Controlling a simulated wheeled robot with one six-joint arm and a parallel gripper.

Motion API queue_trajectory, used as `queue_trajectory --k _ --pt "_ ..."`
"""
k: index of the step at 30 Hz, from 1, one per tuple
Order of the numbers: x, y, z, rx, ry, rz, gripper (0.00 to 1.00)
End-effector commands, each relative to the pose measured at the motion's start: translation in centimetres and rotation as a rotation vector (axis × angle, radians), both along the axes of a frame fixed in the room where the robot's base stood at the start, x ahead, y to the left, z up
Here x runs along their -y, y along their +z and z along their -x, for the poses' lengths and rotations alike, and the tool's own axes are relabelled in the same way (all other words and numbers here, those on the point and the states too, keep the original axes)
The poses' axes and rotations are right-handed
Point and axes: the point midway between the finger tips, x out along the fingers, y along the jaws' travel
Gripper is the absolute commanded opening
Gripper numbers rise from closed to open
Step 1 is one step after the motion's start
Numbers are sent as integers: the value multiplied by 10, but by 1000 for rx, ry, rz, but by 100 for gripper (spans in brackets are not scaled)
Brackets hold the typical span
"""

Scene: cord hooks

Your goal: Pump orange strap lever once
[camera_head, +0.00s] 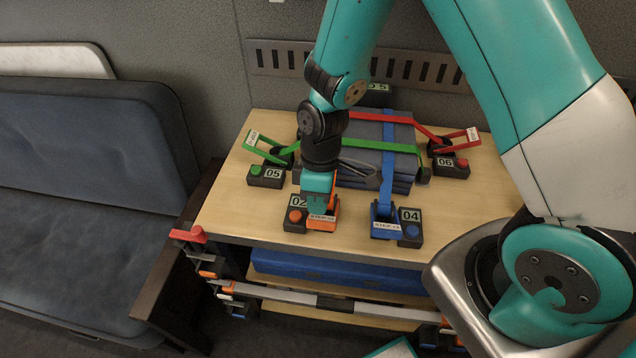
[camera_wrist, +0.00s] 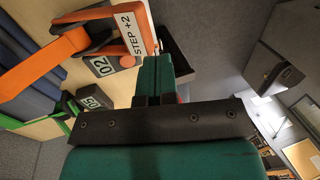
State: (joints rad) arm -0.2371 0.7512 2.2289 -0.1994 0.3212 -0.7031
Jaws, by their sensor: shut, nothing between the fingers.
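In the wrist view the lever (camera_wrist: 148,32) is a raised orange frame with the STEP +2 plate, joined to a broad orange strap (camera_wrist: 40,66). My gripper (camera_head: 318,210) is shut and empty, directly over the lever and hiding part of it. In the wrist view its fingertips (camera_wrist: 155,62) lie close together beside the label plate. I cannot tell whether they touch the lever.
Strapped grey pads (camera_head: 400,170) fill the middle. Bare wooden tabletop (camera_head: 240,205) shows at left.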

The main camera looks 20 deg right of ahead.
Motion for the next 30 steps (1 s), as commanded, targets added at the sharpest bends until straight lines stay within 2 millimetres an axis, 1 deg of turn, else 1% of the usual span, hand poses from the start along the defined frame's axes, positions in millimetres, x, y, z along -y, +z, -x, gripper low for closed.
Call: queue_trajectory --k 1,3,6,9,14,30 --pt "0 9 -2 7 0 -1 0" --pt "0 21 -2 6 0 -2 0" --pt "1 35 -3 4 -1 -2 0" --pt "1 44 -3 2 -1 -2 0" --pt "1 49 -3 2 -1 -2 0" --pt "1 49 -3 2 -1 -2 0"
